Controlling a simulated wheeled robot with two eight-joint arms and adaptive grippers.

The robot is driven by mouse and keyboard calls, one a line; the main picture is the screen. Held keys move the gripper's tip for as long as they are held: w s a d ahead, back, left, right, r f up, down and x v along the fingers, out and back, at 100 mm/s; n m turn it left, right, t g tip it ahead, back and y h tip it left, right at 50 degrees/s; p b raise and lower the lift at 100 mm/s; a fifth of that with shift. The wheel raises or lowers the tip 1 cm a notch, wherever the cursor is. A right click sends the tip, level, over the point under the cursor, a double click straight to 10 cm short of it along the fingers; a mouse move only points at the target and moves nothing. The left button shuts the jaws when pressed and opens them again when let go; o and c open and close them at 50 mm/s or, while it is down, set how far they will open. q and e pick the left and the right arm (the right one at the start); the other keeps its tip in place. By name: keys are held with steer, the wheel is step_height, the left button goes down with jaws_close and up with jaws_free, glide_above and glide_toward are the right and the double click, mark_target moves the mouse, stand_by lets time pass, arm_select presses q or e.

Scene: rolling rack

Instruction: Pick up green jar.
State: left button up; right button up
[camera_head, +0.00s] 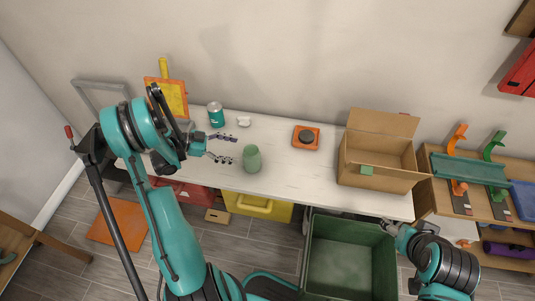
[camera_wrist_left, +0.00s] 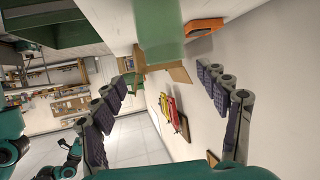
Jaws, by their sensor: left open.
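The green jar (camera_head: 252,161) stands upright on the white table, near its front edge, left of the middle. My left gripper (camera_head: 234,149) is open and empty, with its fingers pointing right toward the jar. The jar is just beyond the fingertips. In the left wrist view the green jar (camera_wrist_left: 163,32) is at the top centre, ahead of the spread fingers of the left gripper (camera_wrist_left: 168,85). My right gripper (camera_head: 389,226) is low at the right, by the table's front edge and far from the jar; its fingers are too small to read.
A teal can (camera_head: 215,115) and a small white item (camera_head: 244,121) stand behind the left gripper. An orange tray with a dark round item (camera_head: 306,137) lies right of the jar. An open cardboard box (camera_head: 375,172) stands at the table's right end. A green bin (camera_head: 350,262) is below.

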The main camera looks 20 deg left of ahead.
mark_target(251, 151)
arm_select(q)
steer(key=b+x, duration=0.1)
steer(key=x, duration=0.4)
steer(key=b+x, duration=0.1)
steer(key=x, duration=0.2)
steer(key=shift+w+a+f+b, duration=0.15)
steer(key=shift+w+a+b, duration=0.1)
steer(key=shift+a+b, duration=0.1)
steer(key=shift+c, duration=0.3)
steer(key=c, duration=1.6)
